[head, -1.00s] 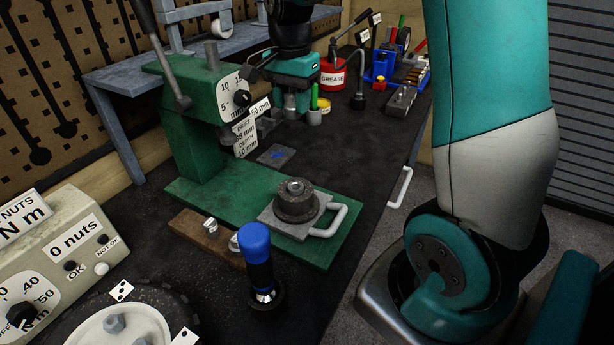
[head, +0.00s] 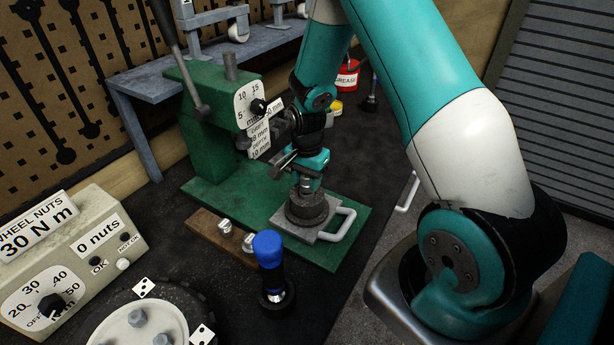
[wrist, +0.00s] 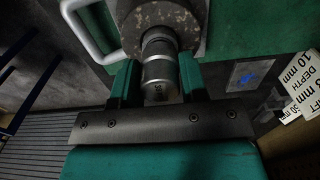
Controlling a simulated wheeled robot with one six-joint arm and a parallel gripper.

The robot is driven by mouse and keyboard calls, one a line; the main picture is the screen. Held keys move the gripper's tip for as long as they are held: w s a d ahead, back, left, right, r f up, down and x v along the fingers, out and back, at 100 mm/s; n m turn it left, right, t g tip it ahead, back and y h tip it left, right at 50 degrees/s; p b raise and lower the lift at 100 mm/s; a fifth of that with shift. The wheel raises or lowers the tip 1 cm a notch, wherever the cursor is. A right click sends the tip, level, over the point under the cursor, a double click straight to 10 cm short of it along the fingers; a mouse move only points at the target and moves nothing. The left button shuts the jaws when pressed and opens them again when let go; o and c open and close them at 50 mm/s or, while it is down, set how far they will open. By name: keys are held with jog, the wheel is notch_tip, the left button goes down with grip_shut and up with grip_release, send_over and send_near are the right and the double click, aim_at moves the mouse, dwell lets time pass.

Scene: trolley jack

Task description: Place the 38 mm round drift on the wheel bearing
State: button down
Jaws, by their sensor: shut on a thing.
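In the wrist view the drift sits between my two teal fingers (wrist: 158,88). In the head view only a little of the drift shows below the fingers. The wheel bearing sits in a dark round hub (head: 307,209) on a grey plate (head: 285,221). The drift's end is over the hub's centre, where a metal ring shows in the wrist view (wrist: 160,38). I cannot tell whether drift and bearing touch.
The plate has a pale loop handle (head: 347,222) and lies on the base of a green press (head: 205,135), whose head stands left of my gripper. A wooden block (head: 222,236) with small metal parts and a blue-topped tool (head: 269,265) stand in front.

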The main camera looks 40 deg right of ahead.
jog(key=shift+f, duration=0.2)
jog(key=shift+f, duration=0.2)
jog(key=c, duration=0.7)
grip_release()
jog(key=shift+o, duration=0.2)
jog(key=shift+r, duration=0.15)
